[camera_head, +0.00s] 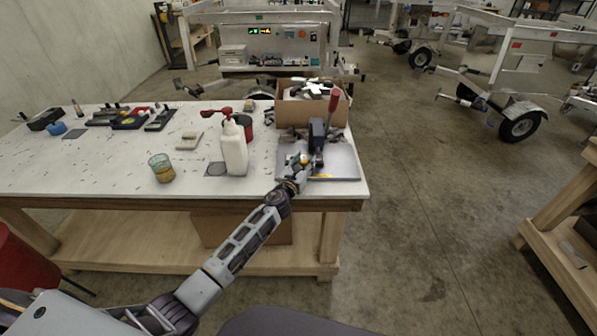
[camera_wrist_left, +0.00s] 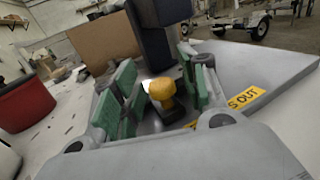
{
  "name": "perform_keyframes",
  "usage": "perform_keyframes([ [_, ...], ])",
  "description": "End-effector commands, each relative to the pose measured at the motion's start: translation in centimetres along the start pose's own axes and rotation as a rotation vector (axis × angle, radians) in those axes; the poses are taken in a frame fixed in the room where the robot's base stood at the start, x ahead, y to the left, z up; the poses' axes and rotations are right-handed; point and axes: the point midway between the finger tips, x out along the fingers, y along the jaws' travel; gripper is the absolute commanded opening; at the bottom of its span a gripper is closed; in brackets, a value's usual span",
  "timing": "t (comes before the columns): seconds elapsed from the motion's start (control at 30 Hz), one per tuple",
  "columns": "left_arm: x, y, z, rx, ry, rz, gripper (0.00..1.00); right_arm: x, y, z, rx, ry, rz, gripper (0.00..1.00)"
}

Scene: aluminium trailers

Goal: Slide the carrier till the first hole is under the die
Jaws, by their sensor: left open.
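A hand press with a dark blue-grey body (camera_head: 317,134) and a red-handled lever (camera_head: 333,101) stands on a grey base plate (camera_head: 345,163) at the table's right end. In the left wrist view, a yellow knob (camera_wrist_left: 162,88) on a dark stem stands in front of the press body (camera_wrist_left: 160,45); I take it as the carrier's knob. My left gripper (camera_head: 303,165) is open at the front of the press. Its green pads lie on either side of the knob, with gaps visible. The carrier's holes and the die cannot be made out. My right gripper is out of view.
A cardboard box (camera_head: 287,114) with parts stands behind the press. A white bottle (camera_head: 233,150) and a glass of amber liquid (camera_head: 162,168) stand left of my gripper. A yellow label (camera_wrist_left: 246,97) is on the base plate. Tools lie farther left.

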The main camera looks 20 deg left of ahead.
Motion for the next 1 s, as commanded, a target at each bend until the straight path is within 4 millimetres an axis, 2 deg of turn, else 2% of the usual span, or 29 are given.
perform_keyframes([
  [0.27, -1.5, 0.1, -0.1, 0.001, 0.001, 0.001, 0.43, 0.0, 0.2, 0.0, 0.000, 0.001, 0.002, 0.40],
  [1.0, -8.6, 0.0, -0.1, -0.001, 0.002, 0.000, 0.43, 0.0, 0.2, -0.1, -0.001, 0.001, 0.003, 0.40],
])
